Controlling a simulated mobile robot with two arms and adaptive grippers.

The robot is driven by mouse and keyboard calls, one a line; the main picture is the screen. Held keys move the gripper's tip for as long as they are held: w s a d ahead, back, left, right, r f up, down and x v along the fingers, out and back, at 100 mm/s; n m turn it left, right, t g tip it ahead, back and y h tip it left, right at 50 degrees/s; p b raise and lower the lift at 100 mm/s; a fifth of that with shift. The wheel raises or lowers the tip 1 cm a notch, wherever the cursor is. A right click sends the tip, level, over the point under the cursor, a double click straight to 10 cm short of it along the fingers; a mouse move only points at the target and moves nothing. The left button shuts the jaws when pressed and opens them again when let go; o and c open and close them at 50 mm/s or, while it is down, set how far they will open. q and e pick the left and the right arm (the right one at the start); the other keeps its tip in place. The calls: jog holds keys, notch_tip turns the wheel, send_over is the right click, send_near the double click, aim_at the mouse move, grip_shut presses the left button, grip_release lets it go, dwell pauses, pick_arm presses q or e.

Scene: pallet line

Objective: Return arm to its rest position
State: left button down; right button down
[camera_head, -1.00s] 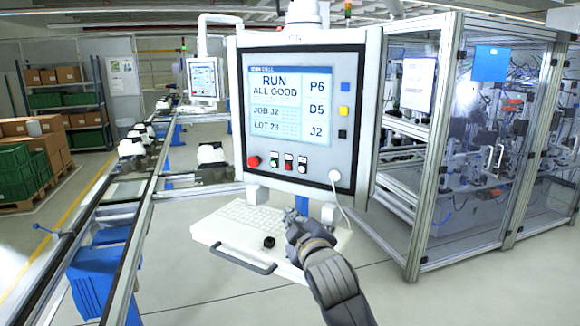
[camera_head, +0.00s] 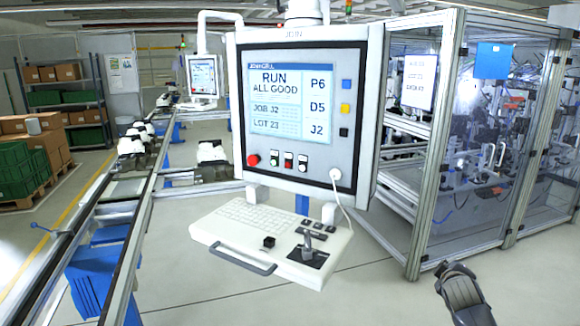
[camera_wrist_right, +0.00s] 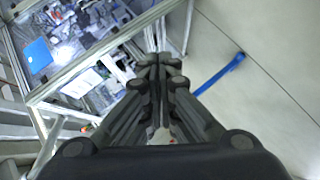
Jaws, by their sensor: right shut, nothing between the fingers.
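My right arm shows at the lower right of the head view. Its gripper (camera_head: 452,268) is beside the base of the glass-walled cell, well right of the control panel (camera_head: 298,115) and its keyboard shelf (camera_head: 262,238). In the right wrist view the fingers of the right gripper (camera_wrist_right: 158,62) meet at their tips, with nothing between them. The panel screen reads "RUN ALL GOOD". A joystick (camera_head: 308,246) stands upright on the shelf, clear of the gripper. My left gripper is not in the head view.
The framed cell (camera_head: 425,180) with machinery fills the right side. A conveyor line (camera_head: 140,210) with white and black parts runs along the left. Green crates (camera_head: 22,170) and cartons stand at the far left. The floor (camera_head: 375,270) between shelf and arm is clear.

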jog(key=w+a+r+m+t+y, duration=0.4)
jog(key=a+r+t, duration=0.35)
jog(key=r, duration=0.45)
jog(key=s+a+f+m+g+b, duration=0.1)
jog(key=s+f+g+b, duration=0.15)
jog(key=f, duration=1.15)
jog(key=s+a+f+g+b, duration=0.1)
jog(key=s+f+g, duration=0.15)
jog(key=f, duration=1.05)
jog(key=s+a+f+g+b, duration=0.1)
jog(key=s+f, duration=0.4)
jog(key=f, duration=0.4)
jog(key=s+a+f+g+b, duration=0.1)
jog(key=s+f+g+b, duration=0.1)
jog(key=s+f, duration=0.5)
jog(key=s+a+f+g+b, duration=0.1)
jog(key=s+f, duration=0.3)
jog(key=f, duration=0.7)
jog(key=s+a+f+g+b, duration=0.2)
jog(key=s+f, duration=0.8)
jog(key=s, duration=0.6)
jog(key=s+a+f+g+y+b, duration=0.1)
jog(key=s+a+f+g+b, duration=0.1)
jog(key=s+f, duration=0.8)
jog(key=s+a+f+g+b, duration=0.3)
jog(key=s+f, duration=0.7)
jog(key=s, duration=1.2)
jog(key=shift+s+a+m+g, duration=0.15)
jog(key=shift+a+m+g, duration=0.15)
jog(key=shift+g, duration=0.85)
